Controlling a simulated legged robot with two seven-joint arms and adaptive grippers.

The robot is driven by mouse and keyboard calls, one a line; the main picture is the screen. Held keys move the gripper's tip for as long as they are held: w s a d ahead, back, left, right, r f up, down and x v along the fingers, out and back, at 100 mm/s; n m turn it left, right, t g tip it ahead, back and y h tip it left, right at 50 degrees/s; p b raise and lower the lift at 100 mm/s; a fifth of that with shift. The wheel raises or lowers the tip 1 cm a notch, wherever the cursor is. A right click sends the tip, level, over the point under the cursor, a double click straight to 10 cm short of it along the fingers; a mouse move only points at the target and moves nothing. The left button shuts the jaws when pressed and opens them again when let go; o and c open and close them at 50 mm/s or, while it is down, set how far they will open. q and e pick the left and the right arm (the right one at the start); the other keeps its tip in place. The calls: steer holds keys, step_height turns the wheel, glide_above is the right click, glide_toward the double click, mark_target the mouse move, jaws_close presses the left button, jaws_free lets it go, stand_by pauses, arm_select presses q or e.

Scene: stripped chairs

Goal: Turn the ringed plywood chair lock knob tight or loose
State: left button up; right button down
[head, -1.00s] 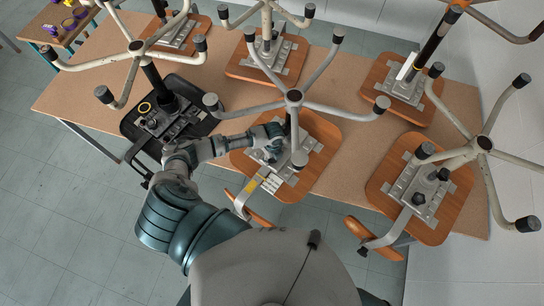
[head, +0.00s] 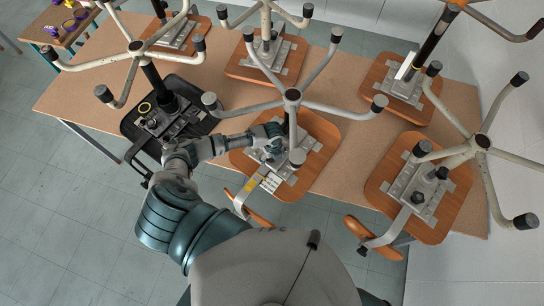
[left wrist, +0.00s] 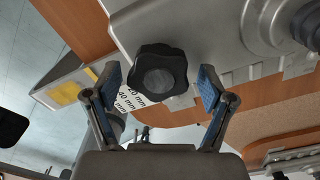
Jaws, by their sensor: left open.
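An upturned plywood chair (head: 318,165) lies on the table, with a grey metal seat plate and a base with several legs standing up. Its black lobed lock knob (left wrist: 160,72) shows in the left wrist view, close to the metal plate (left wrist: 205,30). My left gripper (head: 272,147) is open at this chair's plate. In the left wrist view its two blue-padded fingers (left wrist: 160,82) stand one on each side of the knob, with a gap on both sides. In the head view the arm and gripper hide the knob. My right gripper is not in view.
A bar with yellow and white labels (head: 265,181) juts toward me from this chair. Chair legs crowd the space above.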

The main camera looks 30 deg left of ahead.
arm_select(q)
steer(key=n, duration=0.4)
steer(key=shift+w, duration=0.25)
steer(key=n, duration=0.6)
steer(key=shift+w+a, duration=0.1)
steer(key=shift+w, duration=0.2)
steer(key=n, duration=0.8)
steer(key=shift+w+a, duration=0.1)
steer(key=n, duration=0.3)
steer(key=shift+a, duration=0.2)
steer(key=n, duration=0.3)
steer(key=shift+n, duration=0.4)
steer(key=n, duration=0.4)
steer(key=shift+a+n, duration=0.25)
steer(key=shift+n, duration=0.05)
steer(key=n, duration=0.3)
steer(key=shift+a+n, duration=0.15)
steer(key=shift+n, duration=0.25)
steer(key=shift+s, duration=0.2)
jaws_close()
steer(key=shift+m, duration=1.1)
steer(key=shift+c, duration=1.9)
jaws_free()
steer(key=shift+m, duration=0.5)
steer(key=o, duration=0.6)
steer(key=shift+o, duration=0.2)
